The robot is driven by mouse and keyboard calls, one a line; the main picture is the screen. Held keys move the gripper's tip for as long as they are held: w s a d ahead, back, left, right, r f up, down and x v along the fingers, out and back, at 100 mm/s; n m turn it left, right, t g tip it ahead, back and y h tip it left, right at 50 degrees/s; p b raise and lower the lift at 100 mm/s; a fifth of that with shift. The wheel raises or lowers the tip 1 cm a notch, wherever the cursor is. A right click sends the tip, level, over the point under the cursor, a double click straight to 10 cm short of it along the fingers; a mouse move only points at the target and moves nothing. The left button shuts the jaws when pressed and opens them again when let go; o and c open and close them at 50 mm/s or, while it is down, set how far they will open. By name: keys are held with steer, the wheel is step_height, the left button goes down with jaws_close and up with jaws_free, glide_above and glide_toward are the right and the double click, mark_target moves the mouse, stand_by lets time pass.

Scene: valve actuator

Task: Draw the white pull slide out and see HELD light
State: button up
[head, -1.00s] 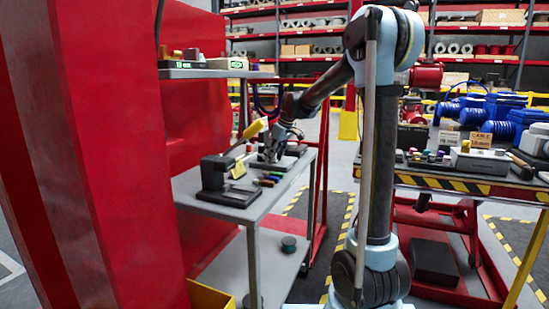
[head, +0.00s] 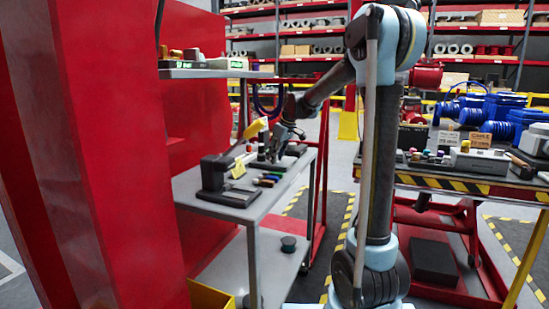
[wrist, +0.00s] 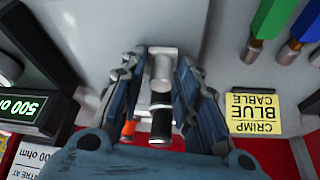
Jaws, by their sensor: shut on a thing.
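The white pull slide (wrist: 161,68) is a pale piece between my fingers in the wrist view, with a grey band and a dark rod below it. My gripper (wrist: 160,76) has a finger on each side of it and is shut on it. In the head view, my gripper (head: 277,150) is over the far part of the grey bench, where the slide is too small to make out. I cannot make out a HELD light in either view. The fingers partly hide the slide's sides.
A green "500 ohm" display (wrist: 30,103) is left in the wrist view. A yellow "CRIMP BLUE CABLE" note (wrist: 264,113) and coloured-handled tools (wrist: 266,30) are right. A black press with a yellow handle (head: 224,176) stands on the bench (head: 216,209) nearer the camera.

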steer(key=shift+s+d, duration=0.25)
steer(key=shift+d, duration=1)
steer(key=shift+w+a, duration=0.1)
steer(key=shift+a, duration=0.1)
steer(key=shift+w+a, duration=0.3)
steer(key=shift+a, duration=0.4)
steer(key=shift+w+a, duration=0.25)
steer(key=shift+a, duration=0.4)
steer(key=o, duration=1.1)
steer(key=shift+f, duration=0.1)
steer(key=shift+c, duration=0.2)
steer(key=shift+s, duration=0.15)
